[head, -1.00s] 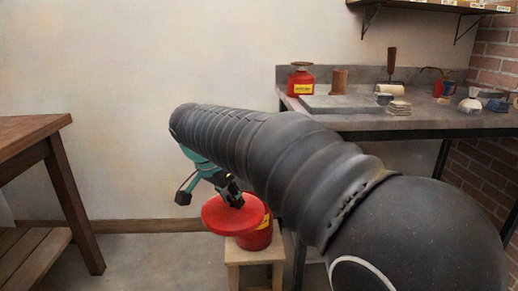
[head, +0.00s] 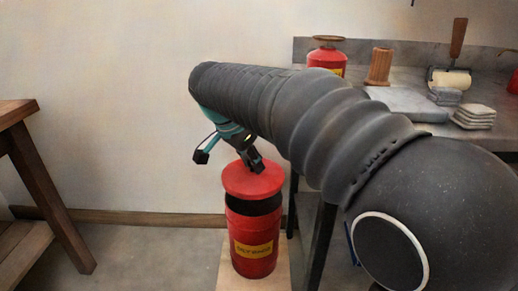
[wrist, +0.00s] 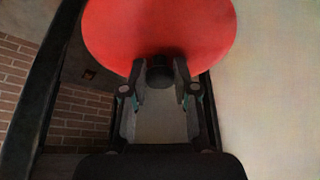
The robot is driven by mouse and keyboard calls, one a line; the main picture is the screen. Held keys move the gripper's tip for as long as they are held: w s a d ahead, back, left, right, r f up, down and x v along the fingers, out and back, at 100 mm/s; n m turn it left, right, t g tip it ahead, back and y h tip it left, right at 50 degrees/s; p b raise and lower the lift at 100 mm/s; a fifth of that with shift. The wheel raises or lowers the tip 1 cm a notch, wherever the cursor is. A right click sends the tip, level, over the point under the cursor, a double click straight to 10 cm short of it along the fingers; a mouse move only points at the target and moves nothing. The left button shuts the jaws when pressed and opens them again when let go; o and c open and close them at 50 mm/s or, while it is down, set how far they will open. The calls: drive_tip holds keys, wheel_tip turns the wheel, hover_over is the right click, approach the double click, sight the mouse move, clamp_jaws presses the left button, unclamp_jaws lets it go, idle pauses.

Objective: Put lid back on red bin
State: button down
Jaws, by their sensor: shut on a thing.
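The red bin (head: 252,242) is a red cylinder with a yellow label, standing upright on a wooden stool (head: 228,271). My gripper (head: 257,165) is shut on the dark knob of the round red lid (head: 250,181). In the wrist view the gripper (wrist: 160,76) pinches the knob, and the lid (wrist: 158,28) spreads out beyond the fingers. In the head view the lid is above the bin's mouth, with a dark band (head: 252,206) between lid and red wall. Whether lid and rim touch anywhere is unclear.
A wooden table (head: 38,190) stands at the left. The floor between is clear.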

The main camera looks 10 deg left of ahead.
drive_tip(key=shift+s+b+x, duration=0.2)
drive_tip(key=shift+b+x, duration=0.7)
drive_tip(key=shift+x, duration=0.2)
drive_tip(key=shift+a+f+b, duration=0.15)
drive_tip(key=shift+f+b, duration=1.4)
drive_tip(key=shift+f, duration=0.6)
drive_tip(key=shift+s+a, duration=0.1)
drive_tip(key=shift+s, duration=0.1)
drive_tip(key=shift+f, duration=0.2)
drive_tip(key=shift+c, duration=1.6)
unclamp_jaws()
